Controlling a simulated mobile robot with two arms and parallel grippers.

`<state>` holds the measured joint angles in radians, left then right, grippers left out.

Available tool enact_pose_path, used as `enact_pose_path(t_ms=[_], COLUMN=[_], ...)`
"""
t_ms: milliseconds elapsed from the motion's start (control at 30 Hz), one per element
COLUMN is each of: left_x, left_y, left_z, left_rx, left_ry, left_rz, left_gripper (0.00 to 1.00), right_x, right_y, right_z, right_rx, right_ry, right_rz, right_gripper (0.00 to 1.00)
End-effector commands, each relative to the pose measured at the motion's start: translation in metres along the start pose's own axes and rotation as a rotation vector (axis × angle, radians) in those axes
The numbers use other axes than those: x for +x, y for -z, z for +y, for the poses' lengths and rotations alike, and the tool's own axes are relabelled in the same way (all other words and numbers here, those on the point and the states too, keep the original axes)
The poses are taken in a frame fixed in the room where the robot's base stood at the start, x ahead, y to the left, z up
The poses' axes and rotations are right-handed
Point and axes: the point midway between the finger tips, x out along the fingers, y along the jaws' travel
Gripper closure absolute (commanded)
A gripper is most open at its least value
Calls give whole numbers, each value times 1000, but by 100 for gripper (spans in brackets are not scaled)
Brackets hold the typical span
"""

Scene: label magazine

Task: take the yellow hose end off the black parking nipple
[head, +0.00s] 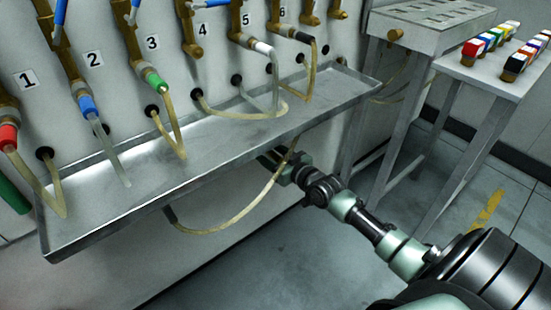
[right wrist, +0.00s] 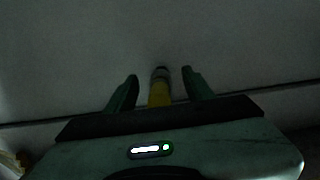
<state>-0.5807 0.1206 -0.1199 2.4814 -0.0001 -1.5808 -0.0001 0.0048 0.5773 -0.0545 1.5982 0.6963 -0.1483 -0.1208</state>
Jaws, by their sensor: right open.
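In the right wrist view the yellow hose end (right wrist: 159,94) lies between the two fingers of my right gripper (right wrist: 159,78). A dark grey to black piece, seemingly the parking nipple (right wrist: 161,72), shows at its far end. The fingers are open, with a gap on each side of the yellow part. In the head view my right gripper (head: 277,160) is below the front edge of the metal tray, partly hidden by it. A pale hose (head: 237,221) hangs in a loop below the tray up to the gripper. My left gripper is not in view.
The metal tray (head: 215,140) juts out just above my right gripper. Numbered taps with several coloured hoses stand along the wall above it. A metal stand (head: 440,65) with coloured blocks is at the right. The floor (head: 270,260) below the tray is clear.

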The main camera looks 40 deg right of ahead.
Motion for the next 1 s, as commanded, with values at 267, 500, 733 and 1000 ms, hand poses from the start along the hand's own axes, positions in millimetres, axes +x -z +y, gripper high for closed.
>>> enact_pose_path(t_ms=[267, 500, 733, 1000], left_x=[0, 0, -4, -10], left_y=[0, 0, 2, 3], left_z=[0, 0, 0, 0], left_rx=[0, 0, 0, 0], left_ry=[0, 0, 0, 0], left_rz=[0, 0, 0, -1], left_gripper=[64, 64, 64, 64], right_x=[0, 0, -6, -16], right_y=[0, 1, 0, -2], right_z=[0, 0, 0, 0], right_rx=[0, 0, -1, -2], right_ry=[0, 0, 0, 0], right_rz=[-1, 1, -2, -1], right_gripper=[58, 100, 100, 100])
